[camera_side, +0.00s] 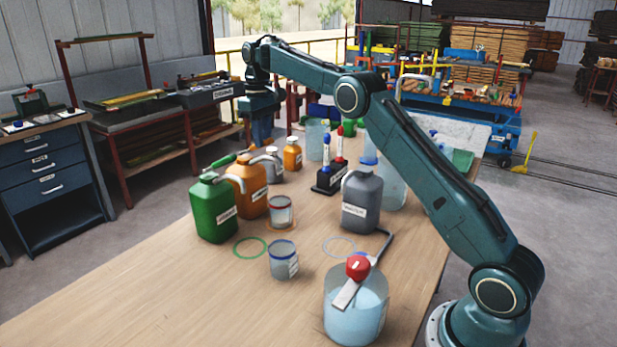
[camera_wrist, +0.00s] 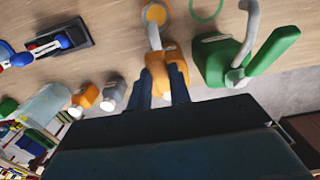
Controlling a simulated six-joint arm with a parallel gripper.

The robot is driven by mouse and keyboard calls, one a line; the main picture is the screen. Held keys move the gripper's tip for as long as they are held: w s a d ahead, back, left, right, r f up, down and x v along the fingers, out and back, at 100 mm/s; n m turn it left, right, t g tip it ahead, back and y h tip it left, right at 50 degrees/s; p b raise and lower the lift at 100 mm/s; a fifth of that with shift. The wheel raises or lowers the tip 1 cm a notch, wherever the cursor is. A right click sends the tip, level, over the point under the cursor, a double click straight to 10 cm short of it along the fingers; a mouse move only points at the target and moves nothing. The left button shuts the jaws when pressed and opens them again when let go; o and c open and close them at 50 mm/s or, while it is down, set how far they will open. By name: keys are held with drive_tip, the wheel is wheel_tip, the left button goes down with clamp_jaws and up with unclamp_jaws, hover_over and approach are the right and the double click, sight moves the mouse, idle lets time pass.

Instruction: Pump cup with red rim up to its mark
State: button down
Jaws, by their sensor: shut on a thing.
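The clear cup with red rim (camera_side: 281,212) stands upright on the orange ring on the table, beside the orange pump bottle (camera_side: 247,192). Its mark and fill level are too small to read. The bottle's grey spout points towards the cup. In the wrist view the orange bottle (camera_wrist: 172,50) lies beyond my fingers, with its spout (camera_wrist: 153,28) reaching to the orange ring (camera_wrist: 157,13). My gripper (camera_wrist: 163,75) is shut on an orange part of that pump, seemingly its handle. In the side view my gripper (camera_side: 262,138) is just behind the bottle top, its fingertips partly hidden.
A green pump bottle (camera_side: 213,208) stands close left of the orange one. A blue-rimmed cup (camera_side: 283,262), grey bottle (camera_side: 362,198), marker stand (camera_side: 330,178) and large beaker (camera_side: 356,305) stand on the table. Its front left is clear.

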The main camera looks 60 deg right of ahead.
drive_tip(key=c, duration=1.3)
unclamp_jaws()
drive_tip(key=shift+s+f+t, duration=0.5)
drive_tip(key=shift+f+t, duration=0.1)
drive_tip(key=shift+t, duration=0.3)
drive_tip(key=shift+s+f, duration=0.15)
drive_tip(key=shift+s+f+t, duration=0.3)
drive_tip(key=shift+f+t, duration=0.2)
drive_tip(key=shift+t, duration=0.3)
drive_tip(key=shift+s+f+t, duration=0.3)
drive_tip(key=shift+f+t, duration=0.2)
drive_tip(key=shift+t, duration=0.3)
drive_tip(key=shift+s+d+r+t, duration=0.1)
drive_tip(key=shift+s+r+t, duration=1)
drive_tip(key=shift+r, duration=1.25)
drive_tip(key=shift+s+a+r+t, duration=0.1)
drive_tip(key=shift+s+r+t, duration=0.6)
drive_tip(key=shift+s+r, duration=1.15)
drive_tip(key=shift+s+d+r+t, duration=0.1)
drive_tip(key=shift+s+r+t, duration=0.75)
drive_tip(key=shift+r, duration=2)
